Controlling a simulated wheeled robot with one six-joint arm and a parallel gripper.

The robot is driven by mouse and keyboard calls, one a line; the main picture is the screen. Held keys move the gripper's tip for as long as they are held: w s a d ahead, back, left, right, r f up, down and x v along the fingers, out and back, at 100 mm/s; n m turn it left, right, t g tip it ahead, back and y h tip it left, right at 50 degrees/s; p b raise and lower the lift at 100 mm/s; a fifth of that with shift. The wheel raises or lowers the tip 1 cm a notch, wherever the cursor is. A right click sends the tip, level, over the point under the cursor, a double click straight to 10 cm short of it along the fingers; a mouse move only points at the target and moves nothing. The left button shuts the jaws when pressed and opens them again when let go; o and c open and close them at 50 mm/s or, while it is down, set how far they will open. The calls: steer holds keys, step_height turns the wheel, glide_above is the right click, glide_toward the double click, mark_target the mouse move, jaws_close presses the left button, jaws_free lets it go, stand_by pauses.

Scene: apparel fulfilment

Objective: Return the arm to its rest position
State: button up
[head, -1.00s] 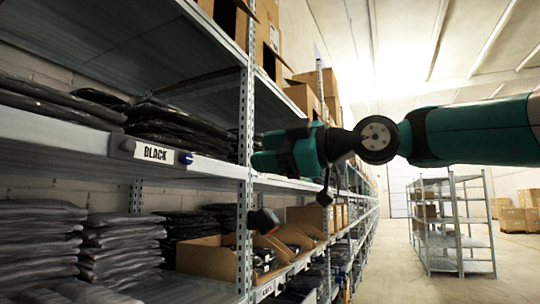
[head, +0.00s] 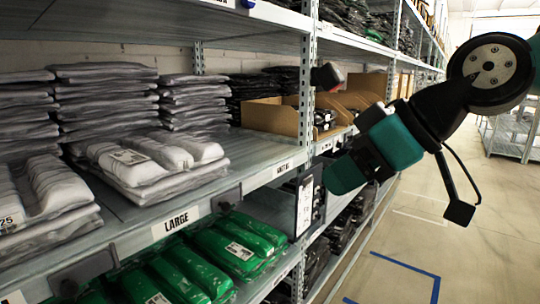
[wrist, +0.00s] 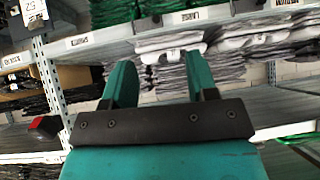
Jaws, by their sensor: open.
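My gripper (head: 350,172) hangs at the right of the head view, in front of the shelf upright, its teal fingers pointing left and down toward the rack. In the wrist view my gripper (wrist: 160,80) shows two teal fingers standing apart. Nothing is held between them. Beyond the fingers, that view shows packs of bagged clothing (wrist: 172,45) on a shelf, seen upside down. The arm is bent at a dark round joint at the right edge of the head view.
A shelf with stacked white packs (head: 105,100) fills the left, with green packs (head: 226,248) below. A cardboard bin (head: 270,117) and a metal upright (head: 306,90) stand near my gripper. The aisle floor (head: 415,225) at the right is clear, with blue tape lines.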

steer(key=s+d+f+m+g+h, duration=0.2)
steer(key=s+f, duration=0.4)
steer(key=s, duration=0.1)
steer(key=s+d+f+m+g+h, duration=0.1)
steer(key=s+d+f+g, duration=0.15)
steer(key=s+f, duration=0.35)
step_height(320, 180, up, 12)
steer(key=s+p, duration=0.1)
steer(key=p, duration=1.1)
steer(key=shift+m+h+p, duration=0.3)
steer(key=shift+m, duration=0.1)
